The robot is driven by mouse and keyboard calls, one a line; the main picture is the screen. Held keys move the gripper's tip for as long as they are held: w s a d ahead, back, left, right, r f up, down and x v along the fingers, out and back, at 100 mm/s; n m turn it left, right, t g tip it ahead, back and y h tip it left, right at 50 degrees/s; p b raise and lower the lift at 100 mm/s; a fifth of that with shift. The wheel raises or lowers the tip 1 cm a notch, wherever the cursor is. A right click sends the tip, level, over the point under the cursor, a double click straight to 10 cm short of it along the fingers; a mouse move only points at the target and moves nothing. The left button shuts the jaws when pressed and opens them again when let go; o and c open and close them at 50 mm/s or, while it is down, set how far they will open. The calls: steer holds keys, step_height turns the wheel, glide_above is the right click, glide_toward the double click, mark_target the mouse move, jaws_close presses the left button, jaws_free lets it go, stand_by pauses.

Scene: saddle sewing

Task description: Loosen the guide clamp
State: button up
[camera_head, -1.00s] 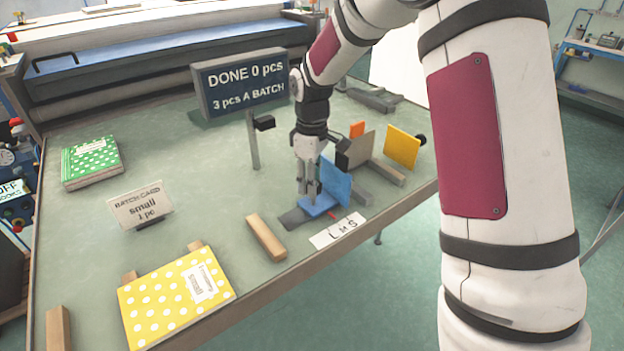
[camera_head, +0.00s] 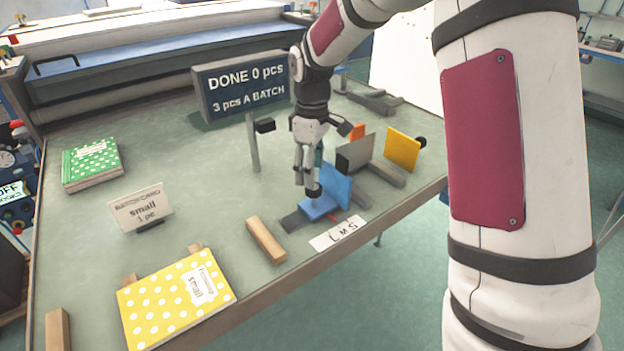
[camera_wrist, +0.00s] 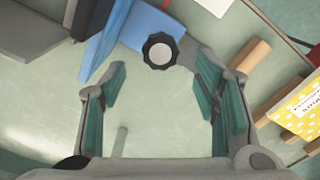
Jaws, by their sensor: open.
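The blue guide has an upright plate (camera_head: 336,186) and a flat foot (camera_head: 318,208) on the table's front right part. In the wrist view a black round knob (camera_wrist: 160,50) with a pale centre sits at the guide's foot; it looks like the clamp knob. The blue plate (camera_wrist: 104,44) is to its left. My gripper (camera_head: 308,190) is over the foot, pointing down. In the wrist view my gripper (camera_wrist: 162,76) is open and empty, with the knob ahead of and between its fingertips. Contact cannot be told. In the head view the gripper hides the knob.
A label strip marked L, M, S (camera_head: 338,234) lies in front of the guide. A grey plate (camera_head: 356,152) and yellow plate (camera_head: 402,150) stand behind right. The counter sign (camera_head: 241,85) stands behind left. A wooden block (camera_head: 266,238) and yellow dotted book (camera_head: 175,300) lie front left.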

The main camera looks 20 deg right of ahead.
step_height(320, 180, up, 8)
steer(key=shift+f, duration=0.2)
steer(key=shift+s+r, duration=0.1)
stand_by(0.3)
steer(key=s+r+m+t, duration=0.1)
steer(key=s+r+m, duration=0.1)
steer(key=s+r, duration=0.4)
steer(key=s+r+m+t, duration=0.2)
steer(key=s+r+m, duration=0.15)
steer(key=s, duration=0.45)
steer(key=s+f+m+t, duration=0.1)
steer(key=s+m, duration=0.3)
steer(key=s, duration=1.1)
steer(key=shift+t, duration=0.8)
